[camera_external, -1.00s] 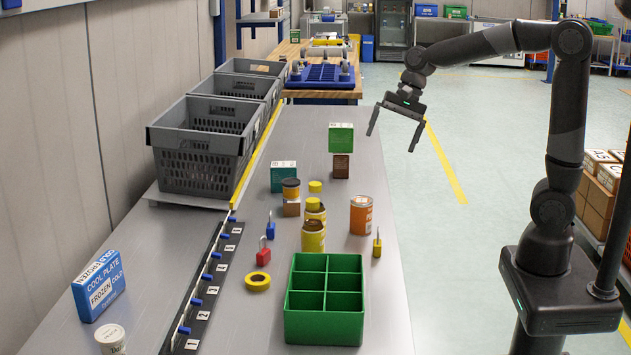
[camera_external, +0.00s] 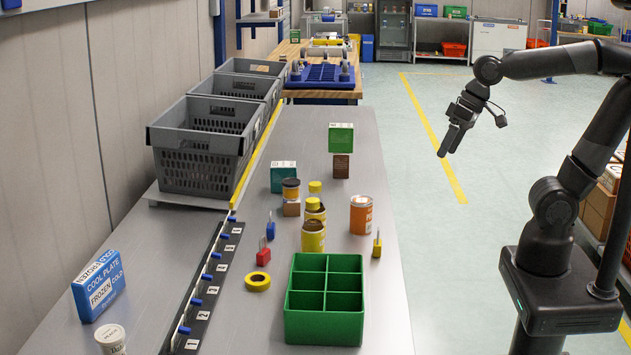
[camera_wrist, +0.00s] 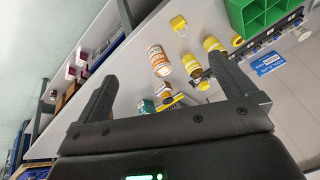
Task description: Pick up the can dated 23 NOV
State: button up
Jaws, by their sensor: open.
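An orange can with a white band (camera_external: 361,214) stands upright on the grey bench, right of two yellow cans (camera_external: 313,238). The orange can also shows in the wrist view (camera_wrist: 159,62), between my fingers and beyond them. A dark can with a yellow band (camera_external: 291,191) sits on a small brown block. A white tub (camera_external: 111,340) stands at the near left. No date is legible on any can. My gripper (camera_external: 448,146) is open and empty, in the air right of the bench, apart from all cans. Both fingers show in the wrist view (camera_wrist: 165,82).
A green divided box (camera_external: 325,335) stands at the near middle. Padlocks (camera_external: 263,254), a yellow tape ring (camera_external: 257,281) and a green box above a brown one (camera_external: 341,138) are nearby. Grey crates (camera_external: 203,145) line the left.

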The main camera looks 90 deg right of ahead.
jog(key=s+n, duration=0.1)
jog(key=s+a+f+n, duration=0.1)
jog(key=s+n, duration=0.1)
jog(key=s+a+f+n, duration=0.1)
jog(key=s+n, duration=0.1)
jog(key=shift+a+f+t+h, duration=0.1)
jog(key=shift+a+t+h, duration=0.1)
jog(key=shift+t+h, duration=0.15)
jog(key=c, duration=0.5)
jog(key=shift+o, duration=0.2)
jog(key=shift+w, duration=0.15)
jog(key=m+g, duration=0.1)
jog(key=m, duration=0.1)
send_over(369, 199)
jog(key=s, duration=0.2)
notch_tip(369, 199, down, 10)
jog(key=shift+h, duration=0.45)
jog(key=x, duration=0.4)
jog(key=shift+a+f, duration=0.25)
jog(key=shift+f, duration=0.1)
jog(key=shift+w+a+x, duration=0.1)
jog(key=shift+a+x, duration=0.05)
jog(key=shift+x, duration=1.15)
jog(key=shift+w+a+x, duration=0.15)
jog(key=shift+a+x, duration=0.05)
jog(key=shift+x, duration=1.15)
